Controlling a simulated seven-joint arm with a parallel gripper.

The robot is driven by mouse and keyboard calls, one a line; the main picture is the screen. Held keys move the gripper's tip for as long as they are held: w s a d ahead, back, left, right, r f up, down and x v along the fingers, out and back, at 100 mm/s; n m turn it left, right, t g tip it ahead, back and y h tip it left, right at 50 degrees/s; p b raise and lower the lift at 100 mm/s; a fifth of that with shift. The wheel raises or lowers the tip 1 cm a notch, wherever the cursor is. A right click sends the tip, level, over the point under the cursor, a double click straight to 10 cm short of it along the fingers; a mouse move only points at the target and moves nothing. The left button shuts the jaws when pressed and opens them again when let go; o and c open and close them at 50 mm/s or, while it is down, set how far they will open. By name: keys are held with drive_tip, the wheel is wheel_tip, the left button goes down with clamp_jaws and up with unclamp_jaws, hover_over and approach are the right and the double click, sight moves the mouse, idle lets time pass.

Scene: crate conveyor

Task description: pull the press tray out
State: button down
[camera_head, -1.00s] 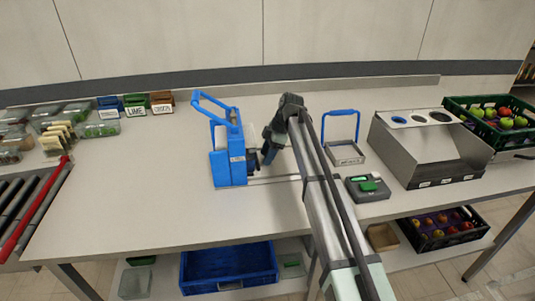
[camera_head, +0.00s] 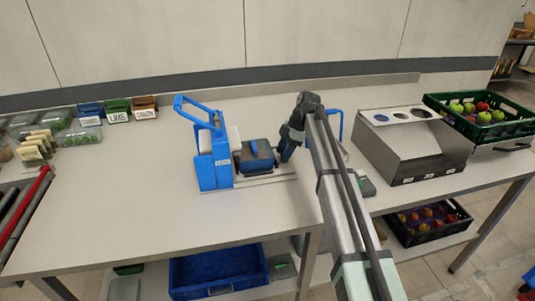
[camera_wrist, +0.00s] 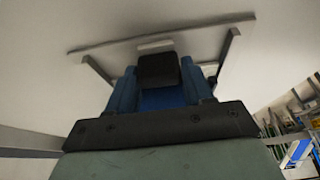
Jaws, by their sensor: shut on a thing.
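The blue press (camera_head: 208,165) stands on the table left of centre, with its blue lever raised at the upper left. The dark press tray (camera_head: 243,166) sits out to the right of the press body, over rails on the table, with a blue piece (camera_head: 258,152) on it. My gripper (camera_head: 284,150) is at the tray's right end. In the wrist view my gripper's blue fingers (camera_wrist: 160,95) are shut around a black block (camera_wrist: 158,68), which looks like the tray's handle. The arm hides part of what lies behind it.
A metal box with round holes (camera_head: 410,150) and a green crate of apples (camera_head: 505,130) stand at the right. Small labelled bins (camera_head: 118,110) are at the back left. A blue-handled tool (camera_head: 335,122) is partly behind my arm. The table's front left is clear.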

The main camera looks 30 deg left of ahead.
drive_tip(key=w+d, duration=0.4)
drive_tip(key=shift+w+d, duration=0.1)
drive_tip(key=shift+w, duration=0.05)
drive_tip(key=c, duration=0.5)
unclamp_jaws()
drive_tip(key=v, duration=1.4)
